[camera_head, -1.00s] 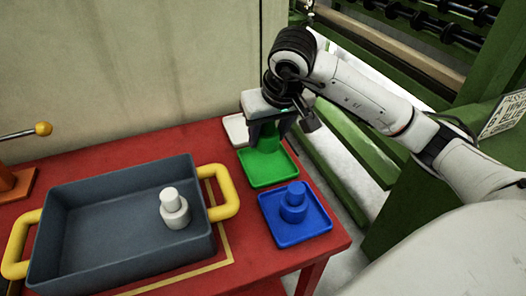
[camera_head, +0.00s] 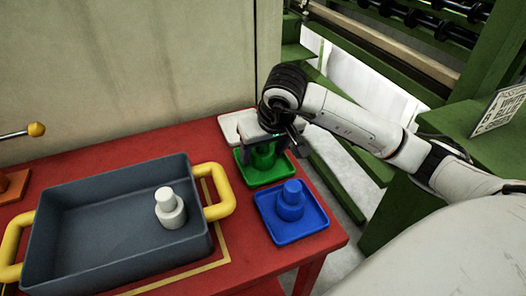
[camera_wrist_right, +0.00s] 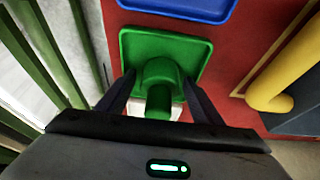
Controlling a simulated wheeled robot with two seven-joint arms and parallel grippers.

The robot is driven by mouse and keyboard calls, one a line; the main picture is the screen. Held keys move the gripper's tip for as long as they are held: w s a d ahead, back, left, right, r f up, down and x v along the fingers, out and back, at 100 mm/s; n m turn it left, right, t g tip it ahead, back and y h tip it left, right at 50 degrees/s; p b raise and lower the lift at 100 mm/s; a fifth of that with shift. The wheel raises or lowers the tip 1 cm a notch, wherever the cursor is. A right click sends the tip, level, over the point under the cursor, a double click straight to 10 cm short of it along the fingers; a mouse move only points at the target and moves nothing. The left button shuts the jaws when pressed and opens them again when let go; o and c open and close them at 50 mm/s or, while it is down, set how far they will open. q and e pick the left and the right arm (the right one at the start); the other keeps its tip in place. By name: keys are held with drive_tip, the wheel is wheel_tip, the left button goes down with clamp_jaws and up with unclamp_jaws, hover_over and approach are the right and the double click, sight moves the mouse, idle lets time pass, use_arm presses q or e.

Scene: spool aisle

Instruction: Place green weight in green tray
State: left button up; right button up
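The green weight (camera_head: 263,158) stands upright in the green tray (camera_head: 276,175), on the right part of the red table. In the right wrist view the green weight (camera_wrist_right: 158,75) also stands within the green tray (camera_wrist_right: 199,52). My right gripper (camera_head: 262,150) is over the tray with its fingers pointing down, one on each side of the weight. In the wrist view the right gripper (camera_wrist_right: 159,78) looks open, with small gaps between its fingertips and the weight. My left gripper is not in view.
A blue tray (camera_head: 314,222) with a blue weight (camera_head: 290,200) is in front of the green tray. A white tray (camera_head: 229,126) is behind it, partly hidden by my gripper. A grey bin (camera_head: 100,235) with yellow handles holds a white weight (camera_head: 170,209). Green machine frames stand at right.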

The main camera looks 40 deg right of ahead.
drive_tip(key=shift+r, duration=0.5)
drive_tip(key=v, duration=1.1)
drive_tip(key=shift+s+p, duration=0.3)
drive_tip(key=shift+p, duration=0.15)
